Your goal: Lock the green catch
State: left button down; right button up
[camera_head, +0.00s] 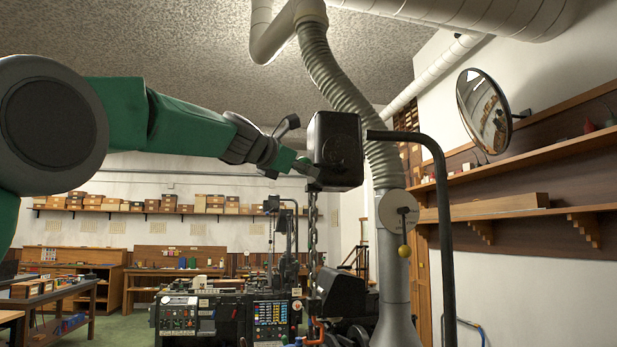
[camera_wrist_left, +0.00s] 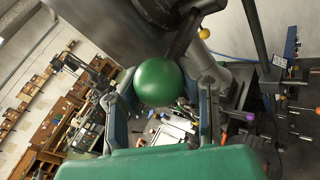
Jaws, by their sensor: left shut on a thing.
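The green catch shows as a round green ball knob (camera_wrist_left: 158,82) in the left wrist view, in front of a dark arm of the machine. My left gripper (camera_wrist_left: 166,86) has one finger on each side of the ball and is shut on it. In the head view my left gripper (camera_head: 293,161) reaches in from the left and ends close beside a black box-shaped machine head (camera_head: 336,150). The ball is largely hidden there by the gripper and the box. My right gripper is in neither view.
A chain (camera_head: 312,235) hangs below the black head. A bent black pipe (camera_head: 441,215) and a grey duct (camera_head: 391,270) with a yellow knob (camera_head: 404,251) stand to the right. A black control panel (camera_head: 225,314) stands below. The space left of the head is open.

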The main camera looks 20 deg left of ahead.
pick_arm(q)
jog(key=shift+s+a+r, duration=0.15)
jog(key=shift+s+r, duration=0.05)
jog(key=shift+r, duration=0.65)
jog(key=c, duration=1)
grip_release()
jog(key=shift+s+f, duration=0.2)
jog(key=shift+s, duration=0.4)
jog(key=shift+a+r+v, duration=0.1)
jog(key=shift+v, duration=2.65)
jog(key=shift+a+r+v, duration=0.1)
jog(key=shift+a+v, duration=0.05)
jog(key=shift+v, duration=2.6)
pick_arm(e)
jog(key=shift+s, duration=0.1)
